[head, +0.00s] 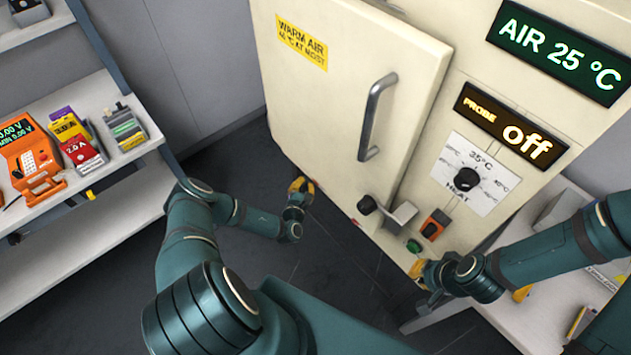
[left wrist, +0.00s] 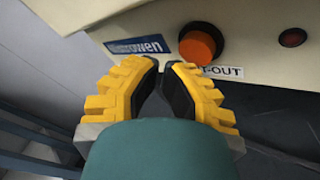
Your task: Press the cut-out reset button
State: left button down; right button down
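The round orange cut-out button (left wrist: 201,45) stands out from the cream panel in the left wrist view. Its label (left wrist: 222,72) is partly covered by my finger and shows "T-OUT". My left gripper (left wrist: 165,68) has its yellow fingers just below and left of the button, tips close together with a narrow gap and nothing between them. I cannot tell whether a fingertip touches the panel. In the head view the left gripper (head: 301,188) is beside the cabinet door's lower left; the button is not clearly visible there. My right gripper (head: 420,270) is near the cabinet's lower right, its fingers partly hidden.
A dark red lamp (left wrist: 292,38) is right of the button, a blue nameplate (left wrist: 140,47) left of it. The cabinet door (head: 340,75) is shut. An orange switch (head: 434,225) and a green part (head: 413,246) are near my right gripper. Shelves (head: 60,215) stand at left.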

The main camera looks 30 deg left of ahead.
pick_arm(q)
jog(key=s, duration=0.1)
jog(key=s+a+p, duration=0.1)
jog(key=s, duration=0.1)
jog(key=s+a+p, duration=0.1)
jog(key=shift+s, duration=0.35)
dwell(0.8)
